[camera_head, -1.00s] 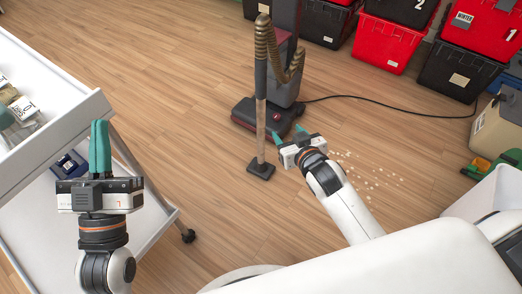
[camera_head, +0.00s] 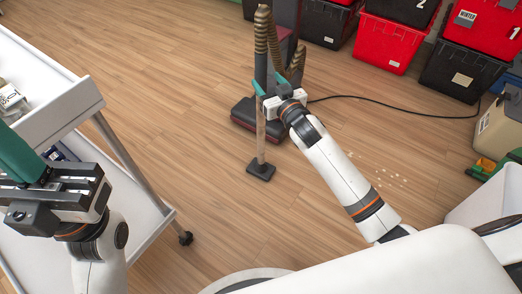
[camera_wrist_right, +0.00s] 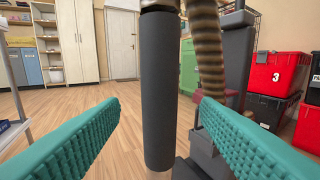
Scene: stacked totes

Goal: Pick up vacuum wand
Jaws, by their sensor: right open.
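The vacuum wand (camera_head: 261,140) stands upright on the floor, with a dark grip sleeve, a tan lower tube and a small black floor head (camera_head: 261,171). A ribbed hose joins its top. In the right wrist view the dark grip sleeve (camera_wrist_right: 158,90) stands between the two teal fingers, apart from both and a little beyond them. My right gripper (camera_head: 262,87) is open beside the wand at the height of the sleeve's lower part. My left gripper (camera_head: 15,155) is at the left edge over the white cart; its fingertips are partly out of frame.
The vacuum body (camera_head: 256,117) stands just behind the wand, with a black cord (camera_head: 400,112) running right. A white cart (camera_head: 85,100) stands at left. Red and black totes (camera_head: 460,72) line the back right. Small crumbs lie on the floor. The wood floor in front is clear.

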